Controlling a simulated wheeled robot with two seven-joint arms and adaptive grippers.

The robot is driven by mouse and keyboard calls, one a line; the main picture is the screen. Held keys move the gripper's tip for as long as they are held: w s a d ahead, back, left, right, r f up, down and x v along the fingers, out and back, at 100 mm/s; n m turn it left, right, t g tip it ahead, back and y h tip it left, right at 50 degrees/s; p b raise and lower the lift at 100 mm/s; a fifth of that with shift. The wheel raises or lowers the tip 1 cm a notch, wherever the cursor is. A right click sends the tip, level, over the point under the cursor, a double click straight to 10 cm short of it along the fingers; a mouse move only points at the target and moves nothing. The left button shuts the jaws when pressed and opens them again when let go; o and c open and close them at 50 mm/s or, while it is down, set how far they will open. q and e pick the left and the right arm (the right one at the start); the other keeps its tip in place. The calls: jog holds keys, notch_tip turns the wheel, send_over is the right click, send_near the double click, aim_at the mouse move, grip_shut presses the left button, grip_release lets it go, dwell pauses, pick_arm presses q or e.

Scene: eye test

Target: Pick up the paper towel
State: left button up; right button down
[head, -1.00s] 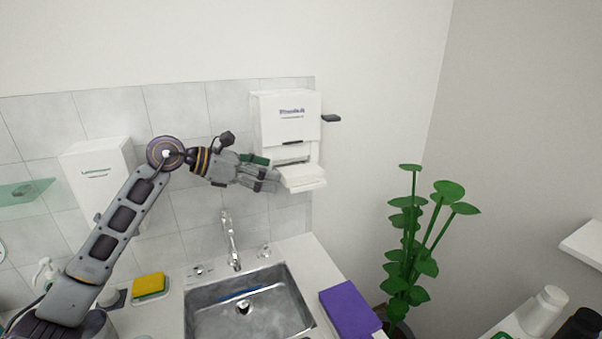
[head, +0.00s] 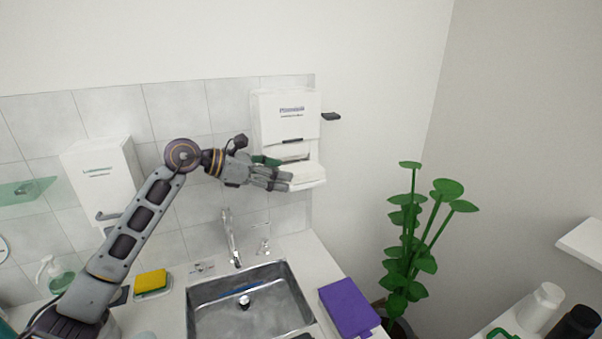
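The white paper towel (head: 304,172) lies at the open bottom tray of a white wall dispenser (head: 287,115), in the middle of the head view. My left gripper (head: 287,182) is at the left front edge of this tray. Its grey fingers point right, and their tips look slightly apart with nothing visible between them. The fingers overlap the tray's left end in the picture; I cannot tell whether they touch the towel. My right gripper is not in view.
A sink (head: 250,304) with a tap (head: 231,238) lies below the dispenser. A purple item (head: 348,307) is on the counter to its right. A second dispenser (head: 100,178) hangs at the left. A yellow sponge (head: 150,280) lies left of the sink. A plant (head: 412,250) stands right.

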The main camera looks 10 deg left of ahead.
pick_arm(q)
jog(key=shift+c, duration=0.6)
jog(key=shift+r, duration=0.25)
notch_tip(320, 180, up, 28)
jog(key=shift+f, duration=0.25)
dwell(1.1)
dwell(0.6)
